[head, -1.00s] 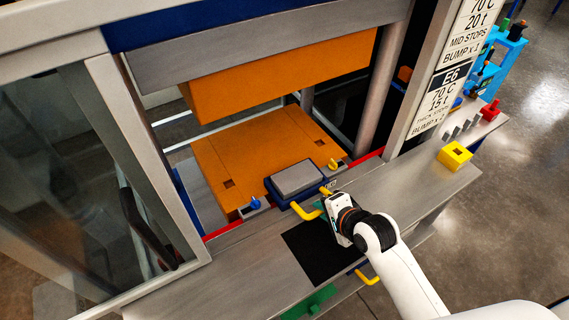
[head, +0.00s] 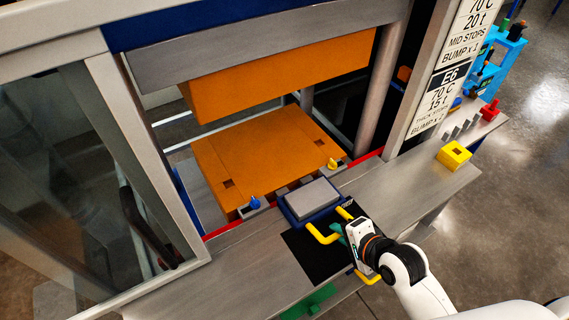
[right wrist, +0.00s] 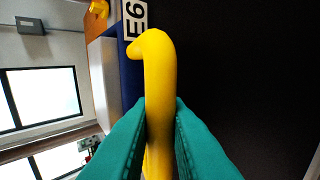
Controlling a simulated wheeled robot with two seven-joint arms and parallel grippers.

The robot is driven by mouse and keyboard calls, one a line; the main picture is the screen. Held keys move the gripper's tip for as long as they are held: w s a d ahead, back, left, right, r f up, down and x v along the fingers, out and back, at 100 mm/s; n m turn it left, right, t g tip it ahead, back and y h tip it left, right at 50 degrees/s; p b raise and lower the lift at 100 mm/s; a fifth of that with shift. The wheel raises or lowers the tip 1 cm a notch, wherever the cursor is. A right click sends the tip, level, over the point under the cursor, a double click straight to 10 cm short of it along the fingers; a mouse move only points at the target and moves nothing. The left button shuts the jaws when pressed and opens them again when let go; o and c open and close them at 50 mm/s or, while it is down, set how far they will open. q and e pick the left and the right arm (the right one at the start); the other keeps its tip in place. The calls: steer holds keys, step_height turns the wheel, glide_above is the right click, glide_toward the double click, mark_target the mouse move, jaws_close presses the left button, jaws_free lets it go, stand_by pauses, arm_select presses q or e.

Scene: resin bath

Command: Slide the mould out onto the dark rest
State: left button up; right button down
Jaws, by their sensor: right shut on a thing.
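The mould (head: 313,197) is a blue block with a grey top and a yellow U-shaped handle (head: 322,237) on its near side. It sits just outside the orange lower platen (head: 265,150), its near part over the far edge of the dark rest (head: 310,263). My right gripper (head: 342,234) is shut on the handle above the rest. In the right wrist view the teal fingers (right wrist: 160,125) close on the yellow handle (right wrist: 158,70), and the mould's E6 label (right wrist: 135,18) shows beyond. My left gripper is not in view.
A blue peg (head: 254,202) and a yellow peg (head: 332,164) stand at the platen's front edge. The orange upper platen (head: 285,75) hangs above. A yellow block (head: 454,155) stands on the shelf at right. A glass door (head: 95,180) stands open at left.

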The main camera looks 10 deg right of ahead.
steer(key=shift+s+f, duration=0.1)
steer(key=shift+f, duration=0.1)
steer(key=s+d, duration=0.3)
steer(key=s, duration=0.4)
steer(key=shift+s, duration=0.4)
stand_by(0.5)
steer(key=c, duration=1.3)
jaws_free()
steer(key=shift+r, duration=0.1)
steer(key=shift+c, duration=0.2)
steer(key=shift+r, duration=0.15)
